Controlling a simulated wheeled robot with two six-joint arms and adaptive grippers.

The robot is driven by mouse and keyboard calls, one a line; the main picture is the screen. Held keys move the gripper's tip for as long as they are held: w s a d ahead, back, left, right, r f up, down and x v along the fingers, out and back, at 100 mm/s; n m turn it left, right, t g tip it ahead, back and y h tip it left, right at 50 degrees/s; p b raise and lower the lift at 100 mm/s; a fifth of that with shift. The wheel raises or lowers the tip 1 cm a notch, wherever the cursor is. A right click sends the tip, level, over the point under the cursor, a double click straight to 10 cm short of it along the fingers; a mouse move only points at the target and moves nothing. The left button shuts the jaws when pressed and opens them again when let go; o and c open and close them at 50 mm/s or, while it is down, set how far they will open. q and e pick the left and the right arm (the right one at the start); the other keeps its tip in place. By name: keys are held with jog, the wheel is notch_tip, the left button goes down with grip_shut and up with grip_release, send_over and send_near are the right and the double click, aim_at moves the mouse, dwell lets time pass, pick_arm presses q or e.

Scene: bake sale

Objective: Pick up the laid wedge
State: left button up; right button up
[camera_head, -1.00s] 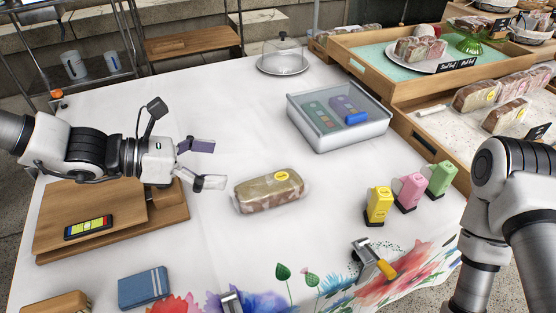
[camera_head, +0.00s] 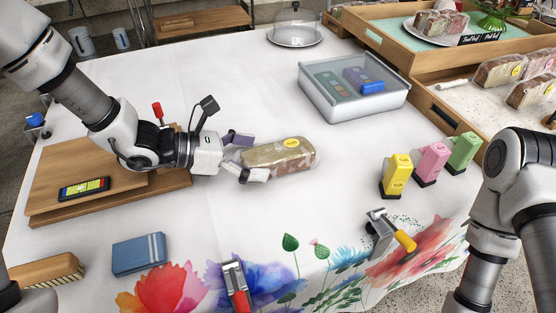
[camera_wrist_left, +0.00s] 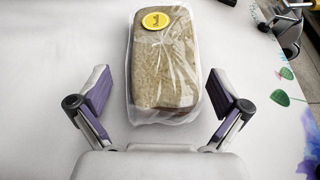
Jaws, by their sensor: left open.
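The laid wedge (camera_head: 280,156) looks like a brown, loaf-shaped cake in clear wrap with a round yellow sticker. It lies flat on the white tablecloth. My left gripper (camera_head: 246,158) is open at its left end, with a finger on either side of that end. In the left wrist view the wedge (camera_wrist_left: 165,65) lies lengthwise between the spread fingers (camera_wrist_left: 160,88), with a visible gap on both sides. My right arm shows at the right edge of the head view, but its gripper is out of frame.
A wooden board (camera_head: 60,207) lies under my left arm. Tablecloth around the wedge is clear.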

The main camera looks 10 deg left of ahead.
pick_arm(q)
jog(key=shift+x, duration=0.9)
jog(key=shift+a, duration=0.1)
jog(key=c, duration=0.6)
jog(key=shift+r, duration=0.1)
